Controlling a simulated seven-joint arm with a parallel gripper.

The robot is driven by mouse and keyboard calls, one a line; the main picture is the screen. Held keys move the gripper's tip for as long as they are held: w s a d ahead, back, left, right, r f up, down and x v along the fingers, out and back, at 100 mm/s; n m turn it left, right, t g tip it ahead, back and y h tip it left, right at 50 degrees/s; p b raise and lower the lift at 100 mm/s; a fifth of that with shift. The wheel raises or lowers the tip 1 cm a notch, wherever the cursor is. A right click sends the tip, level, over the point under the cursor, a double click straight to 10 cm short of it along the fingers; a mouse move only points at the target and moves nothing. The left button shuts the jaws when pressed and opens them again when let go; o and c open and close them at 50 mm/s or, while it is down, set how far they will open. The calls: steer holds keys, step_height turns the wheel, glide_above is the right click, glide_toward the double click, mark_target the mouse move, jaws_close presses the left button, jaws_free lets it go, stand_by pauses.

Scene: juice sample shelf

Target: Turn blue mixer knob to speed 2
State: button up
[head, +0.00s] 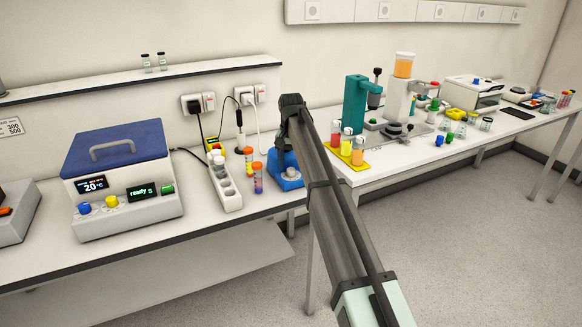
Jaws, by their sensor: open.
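The blue mixer (289,184) stands at the right end of the left bench, next to the gap before the other bench. A small pale round part (291,173) shows on its front, perhaps its knob; its speed marks are too small to read. My gripper (283,148) points down just above and over the top of the mixer and hides part of it. It is open, with nothing seen between the fingers. I cannot tell whether the fingers touch the mixer.
A blue-lidded bath (120,185) is further left. The right bench holds a yellow rack (352,161) of bottles, close to my arm, and a green stand (355,103).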

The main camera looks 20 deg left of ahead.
mark_target(291, 169)
step_height(291, 169, up, 12)
stand_by(0.4)
steer(key=shift+f, duration=0.15)
steer(key=s+d+f+n+t+y, duration=0.1)
steer(key=s+d+n+t+y, duration=0.15)
steer(key=s+d, duration=0.35)
steer(key=w+a+f+n, duration=0.1)
steer(key=w+f+n, duration=0.1)
steer(key=f, duration=0.2)
steer(key=w+a+f+n, duration=0.1)
steer(key=a+f+n, duration=0.1)
steer(key=f, duration=0.2)
steer(key=w+a+f+n+y, duration=0.1)
steer(key=w+a+f+n, duration=0.1)
steer(key=f, duration=0.2)
steer(key=shift+w+a+f+n, duration=0.25)
steer(key=shift+w, duration=0.1)
stand_by(0.4)
